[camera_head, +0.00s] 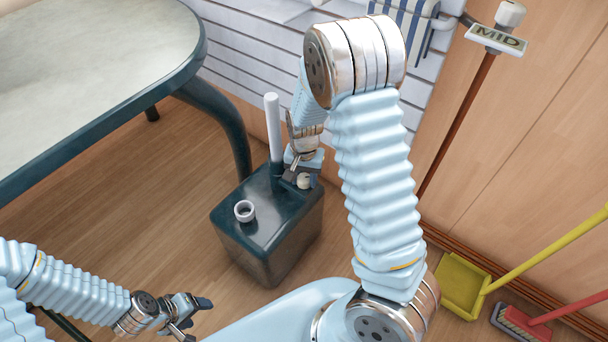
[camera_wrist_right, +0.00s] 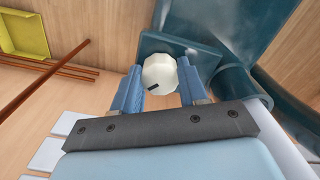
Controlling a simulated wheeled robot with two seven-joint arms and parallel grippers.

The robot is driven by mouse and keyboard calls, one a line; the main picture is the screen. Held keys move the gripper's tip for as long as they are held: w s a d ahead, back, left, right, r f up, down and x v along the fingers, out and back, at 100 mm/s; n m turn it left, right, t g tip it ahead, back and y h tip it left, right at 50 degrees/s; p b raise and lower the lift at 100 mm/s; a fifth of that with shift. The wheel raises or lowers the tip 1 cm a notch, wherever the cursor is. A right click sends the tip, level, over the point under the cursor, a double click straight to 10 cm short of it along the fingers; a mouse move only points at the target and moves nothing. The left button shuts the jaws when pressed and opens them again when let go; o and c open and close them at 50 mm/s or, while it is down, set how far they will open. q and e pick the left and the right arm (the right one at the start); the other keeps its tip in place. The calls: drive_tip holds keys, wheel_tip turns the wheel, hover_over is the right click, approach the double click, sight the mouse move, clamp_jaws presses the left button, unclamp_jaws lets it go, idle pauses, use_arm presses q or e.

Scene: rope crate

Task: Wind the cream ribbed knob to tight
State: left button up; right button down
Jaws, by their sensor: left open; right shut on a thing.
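The cream ribbed knob (camera_head: 304,181) sits on top of a dark teal box (camera_head: 262,238), near its far right corner. In the right wrist view the knob (camera_wrist_right: 160,71) lies between the two blue fingers, with a short dark mark on its near edge. My right gripper (camera_head: 298,172) is shut on the knob and partly hides it in the head view; it also shows in the right wrist view (camera_wrist_right: 160,88). My left gripper (camera_head: 190,312) is open and empty at the lower left, apart from the box.
A white upright tube (camera_head: 272,125) and a pale open ring (camera_head: 245,211) stand on the box. A table (camera_head: 90,70) is at upper left. A sign reading MID (camera_head: 497,39), a yellow dustpan (camera_head: 461,287) and a red brush (camera_head: 520,322) are at right.

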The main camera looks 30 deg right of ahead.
drive_tip(key=m+p, duration=0.2)
drive_tip(key=m, duration=0.1)
drive_tip(key=m+p, duration=0.1)
drive_tip(key=shift+r+m, duration=0.25)
drive_tip(key=shift+m, duration=0.05)
drive_tip(key=m+p, duration=0.1)
drive_tip(key=m, duration=0.2)
drive_tip(key=shift+f+p, duration=0.15)
drive_tip(key=shift+p, duration=0.15)
drive_tip(key=shift+f+m, duration=0.2)
drive_tip(key=shift+m, duration=0.2)
drive_tip(key=shift+m, duration=1.1)
drive_tip(key=m, duration=0.6)
drive_tip(key=shift+s, duration=0.1)
drive_tip(key=shift+f, duration=0.1)
